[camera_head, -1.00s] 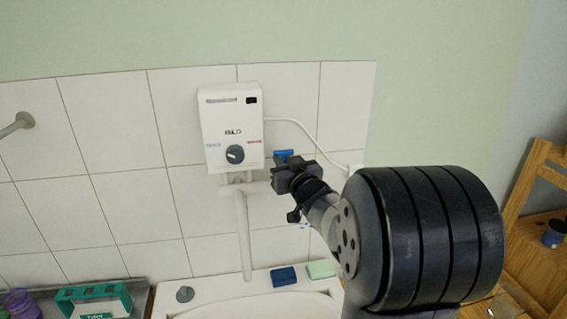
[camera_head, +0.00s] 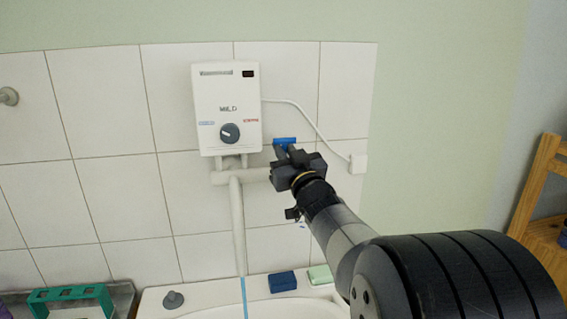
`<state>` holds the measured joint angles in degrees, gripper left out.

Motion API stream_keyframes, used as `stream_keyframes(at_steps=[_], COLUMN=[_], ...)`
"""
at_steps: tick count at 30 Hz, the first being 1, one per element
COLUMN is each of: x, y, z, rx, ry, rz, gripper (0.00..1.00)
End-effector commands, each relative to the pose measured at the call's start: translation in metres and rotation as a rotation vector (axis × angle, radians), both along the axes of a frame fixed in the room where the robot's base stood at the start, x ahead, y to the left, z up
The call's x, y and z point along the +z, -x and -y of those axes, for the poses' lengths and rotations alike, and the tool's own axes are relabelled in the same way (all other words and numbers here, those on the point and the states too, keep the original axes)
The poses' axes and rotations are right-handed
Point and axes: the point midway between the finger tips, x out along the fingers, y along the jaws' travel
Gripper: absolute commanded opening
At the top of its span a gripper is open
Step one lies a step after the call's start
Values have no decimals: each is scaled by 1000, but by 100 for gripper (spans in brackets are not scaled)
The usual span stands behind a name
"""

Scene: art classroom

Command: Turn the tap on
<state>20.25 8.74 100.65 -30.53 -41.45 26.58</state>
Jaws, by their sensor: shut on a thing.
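The tap is white piping under a white wall heater (camera_head: 228,90), with a long downward spout (camera_head: 237,220) over the basin. Its blue handle (camera_head: 285,141) sits at the right end of the pipe. My gripper (camera_head: 287,153) is shut on the blue handle, reaching it from the lower right; its fingers cover part of the handle and the pipe end. A thin blue stream of water (camera_head: 244,297) runs from the spout's lower end.
A blue block (camera_head: 282,282) and a pale green block (camera_head: 320,274) lie on the white basin rim (camera_head: 205,296). A grey plug (camera_head: 173,299) is left of the spout. A green rack (camera_head: 70,296) stands lower left. A wooden shelf (camera_head: 540,235) is at right.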

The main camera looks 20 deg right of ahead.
Motion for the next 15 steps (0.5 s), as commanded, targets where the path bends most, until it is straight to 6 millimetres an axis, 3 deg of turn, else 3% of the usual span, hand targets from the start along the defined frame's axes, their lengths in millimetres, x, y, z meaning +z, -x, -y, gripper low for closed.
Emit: stream_keyframes(at_steps=[15], x=[-1], y=[3], z=[-1], rx=[-1], ry=[7], rz=[36], gripper=[0])
